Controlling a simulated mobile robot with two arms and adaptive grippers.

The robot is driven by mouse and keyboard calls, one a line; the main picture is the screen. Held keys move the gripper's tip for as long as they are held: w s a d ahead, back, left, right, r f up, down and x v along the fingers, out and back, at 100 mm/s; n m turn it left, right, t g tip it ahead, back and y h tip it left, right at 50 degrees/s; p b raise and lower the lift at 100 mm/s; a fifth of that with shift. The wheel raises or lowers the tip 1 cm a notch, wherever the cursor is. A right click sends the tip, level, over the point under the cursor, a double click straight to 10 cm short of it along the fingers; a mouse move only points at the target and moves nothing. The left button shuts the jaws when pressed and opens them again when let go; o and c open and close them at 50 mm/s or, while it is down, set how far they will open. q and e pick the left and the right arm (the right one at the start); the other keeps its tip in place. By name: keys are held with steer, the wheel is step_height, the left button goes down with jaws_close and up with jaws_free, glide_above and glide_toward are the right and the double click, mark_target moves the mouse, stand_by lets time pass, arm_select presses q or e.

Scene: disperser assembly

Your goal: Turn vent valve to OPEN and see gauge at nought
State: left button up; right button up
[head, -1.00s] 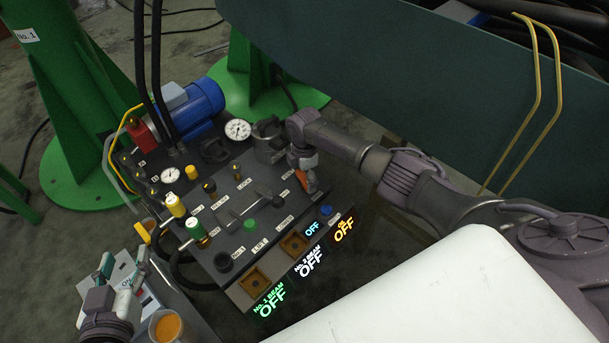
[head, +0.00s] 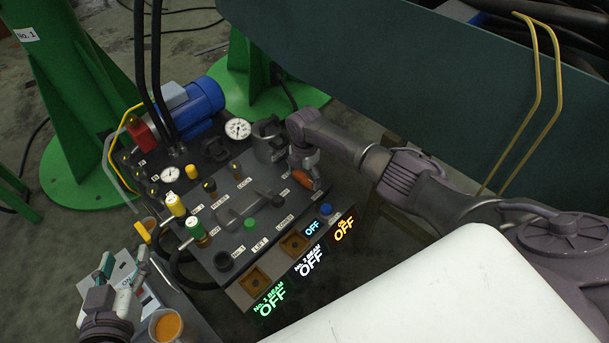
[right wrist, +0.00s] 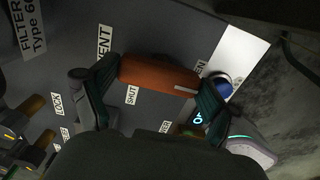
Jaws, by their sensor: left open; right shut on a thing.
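The vent valve handle is an orange bar (head: 304,180) at the right end of the dark panel. It also shows in the right wrist view (right wrist: 155,76), with a white mark near its right end, by a partly hidden label ending in "EN". The SHUT label (right wrist: 131,95) lies just below the bar. My right gripper (right wrist: 157,90) is shut on the bar, a finger at each end. A large white gauge (head: 237,129) and a smaller one (head: 170,175) face up; their readings are too small to tell. My left gripper (head: 121,272) is open and empty at lower left.
Yellow (head: 175,204) and green (head: 196,229) valves stand on the panel's left side. A blue button (head: 326,210) is close to the orange bar. Lit displays along the front edge read OFF. A cup of orange stuff (head: 167,327) stands beside my left gripper.

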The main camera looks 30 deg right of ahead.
mark_target(304, 176)
steer(key=shift+a, duration=0.1)
steer(key=o, duration=0.9)
step_height(304, 176, up, 12)
stand_by(0.5)
